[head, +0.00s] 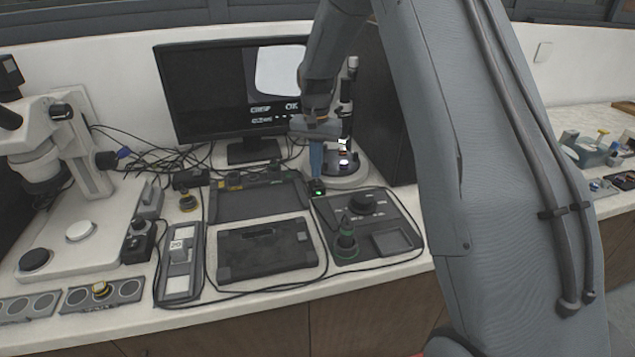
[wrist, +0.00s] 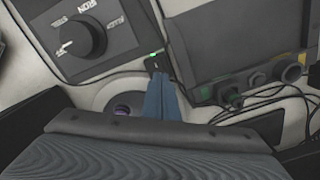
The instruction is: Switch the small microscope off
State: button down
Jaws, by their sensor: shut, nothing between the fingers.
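The small microscope (head: 347,105) stands upright on a round pale base (head: 350,181) right of the monitor, with a bright light low on its stand. My arm partly covers it. A small black box (head: 318,187) with a lit green spot sits on the bench in front of its base. The box (wrist: 155,62) also shows in the wrist view, at the fingertips. My gripper (head: 317,177) is shut and empty, its blue fingers pointing down at the box. In the wrist view the fingertips (wrist: 159,77) overlap the box's near edge; I cannot tell whether they touch.
A monitor (head: 205,95) stands behind, its screen lit. A control panel with a dial (head: 362,203) is right of the box, and dark trays (head: 265,255) lie left and in front. A larger microscope (head: 75,150) stands at the left. Cables run across the bench.

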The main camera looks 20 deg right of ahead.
aim_at(316, 180)
jog(key=shift+f, duration=0.65)
dwell(0.4)
notch_tip(316, 180, up, 7)
jog(key=p, duration=0.3)
jog(key=shift+p, duration=0.3)
dwell(0.4)
jog(key=s+n+t+b, duration=0.1)
jog(key=s+n, duration=0.5)
jog(key=s, duration=2.5)
jog(key=shift+r, duration=0.15)
